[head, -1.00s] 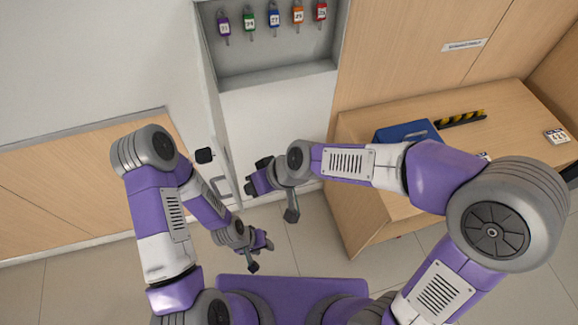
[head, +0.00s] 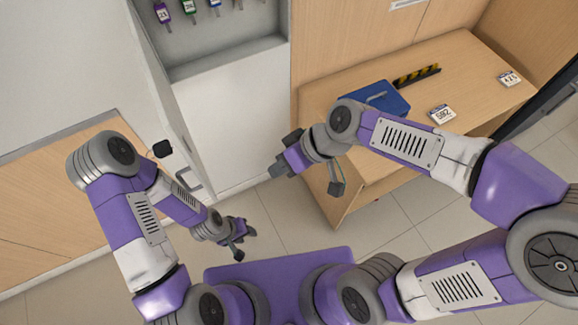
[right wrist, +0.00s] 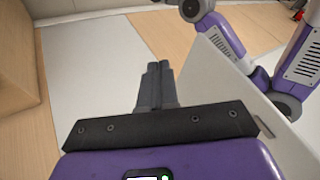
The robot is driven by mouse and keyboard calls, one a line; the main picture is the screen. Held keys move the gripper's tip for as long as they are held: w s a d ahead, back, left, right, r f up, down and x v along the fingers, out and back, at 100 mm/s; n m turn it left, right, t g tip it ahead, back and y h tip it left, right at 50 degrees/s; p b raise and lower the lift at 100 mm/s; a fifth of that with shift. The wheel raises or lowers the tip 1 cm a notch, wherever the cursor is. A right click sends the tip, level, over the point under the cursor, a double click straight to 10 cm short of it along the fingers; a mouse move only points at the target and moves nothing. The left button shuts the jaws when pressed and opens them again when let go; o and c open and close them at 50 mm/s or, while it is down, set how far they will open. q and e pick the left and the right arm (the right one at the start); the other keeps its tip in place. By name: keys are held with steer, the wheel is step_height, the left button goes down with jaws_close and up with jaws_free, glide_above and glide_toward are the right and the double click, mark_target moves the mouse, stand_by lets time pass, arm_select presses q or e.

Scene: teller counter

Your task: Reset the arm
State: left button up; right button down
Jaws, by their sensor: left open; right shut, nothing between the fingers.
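My left gripper (head: 246,230) hangs low in the head view, above the floor just in front of my purple base. Its jaws are open with nothing in them. My right gripper (head: 280,168) is higher, in front of the white cabinet and left of the wooden desk, pointing left. It is shut and empty; in the right wrist view its two dark fingers (right wrist: 157,86) lie together. Both arms are bent at the elbow and touch nothing that I can see.
The open white cabinet (head: 232,55) holds several tagged keys, partly cut off at the top. The wooden desk (head: 462,70) carries a blue box (head: 385,97), a black-yellow striped bar (head: 416,76) and two number cards (head: 442,114) (head: 509,79). Tiled floor (head: 415,215) is clear between my arms and the desk.

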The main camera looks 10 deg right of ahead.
steer(key=w+d+f+m+h+b, duration=0.1)
steer(key=w+d+f+m+b, duration=0.15)
steer(key=f, duration=1.05)
steer(key=w+d+f+m+h+b, duration=0.1)
steer(key=d+f+m+h+b, duration=0.15)
steer(key=f, duration=0.95)
steer(key=s+f+m+b, duration=0.1)
steer(key=s+f+m, duration=0.1)
steer(key=f, duration=0.7)
steer(key=s+d+f+m+b, duration=0.1)
steer(key=s+f+m, duration=0.1)
steer(key=s+f, duration=0.3)
step_height(320, 180, down, 5)
steer(key=shift+r+m+g, duration=0.15)
steer(key=shift+m+g, duration=0.15)
steer(key=shift+g, duration=0.1)
steer(key=shift+s+d+y, duration=0.1)
steer(key=shift+s+y, duration=0.1)
steer(key=shift+y, duration=0.05)
